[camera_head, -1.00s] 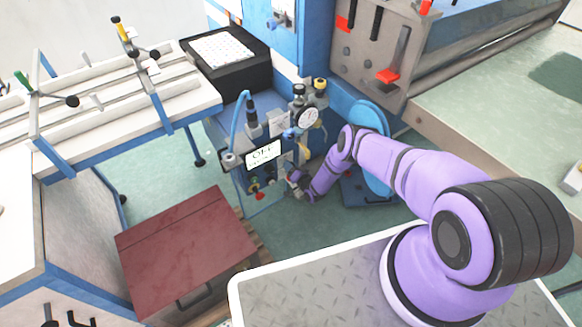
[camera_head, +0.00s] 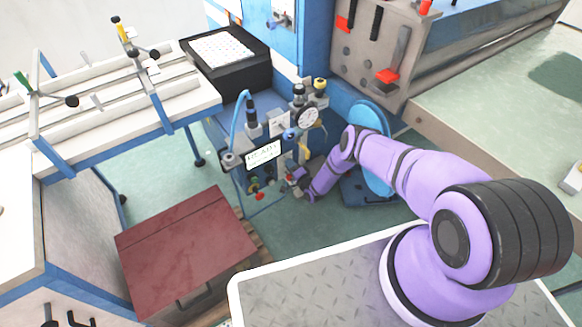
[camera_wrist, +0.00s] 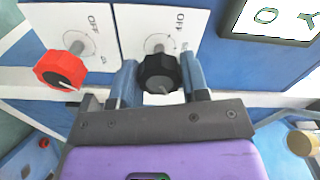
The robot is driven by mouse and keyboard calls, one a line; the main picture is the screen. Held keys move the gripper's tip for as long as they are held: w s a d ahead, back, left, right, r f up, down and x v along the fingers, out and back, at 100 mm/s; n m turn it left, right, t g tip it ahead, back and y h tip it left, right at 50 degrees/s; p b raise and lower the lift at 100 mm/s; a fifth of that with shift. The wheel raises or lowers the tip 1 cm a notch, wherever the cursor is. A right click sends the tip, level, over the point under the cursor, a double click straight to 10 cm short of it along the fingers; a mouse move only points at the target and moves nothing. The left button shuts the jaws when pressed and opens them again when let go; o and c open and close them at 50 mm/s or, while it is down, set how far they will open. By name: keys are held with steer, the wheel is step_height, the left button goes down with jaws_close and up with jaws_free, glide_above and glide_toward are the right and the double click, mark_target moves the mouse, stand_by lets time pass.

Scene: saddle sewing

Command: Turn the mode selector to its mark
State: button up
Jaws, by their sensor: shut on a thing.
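A black knob (camera_wrist: 161,73) on a white plate (camera_wrist: 140,25) with a small printed scale is in the middle of the wrist view; it appears to be the mode selector. The fingers of my gripper (camera_wrist: 159,76) stand on both sides of the knob and are shut on it. The small lettering and mark on the plate are too small to read surely. In the head view my gripper (camera_head: 297,181) is at the front of the control panel, and the knob is hidden or too small there.
A red knob (camera_wrist: 61,70) on its own white plate sits just left of my gripper in the wrist view. A lit display (camera_head: 264,154) is on the panel, with a gauge (camera_head: 307,117) above it. A dark red box (camera_head: 185,250) stands in front on the floor.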

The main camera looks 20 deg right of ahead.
stand_by(0.3)
steer(key=o, duration=0.9)
steer(key=v, duration=1)
steer(key=shift+s+d, duration=0.15)
steer(key=shift+s, duration=0.25)
steer(key=shift+s, duration=0.1)
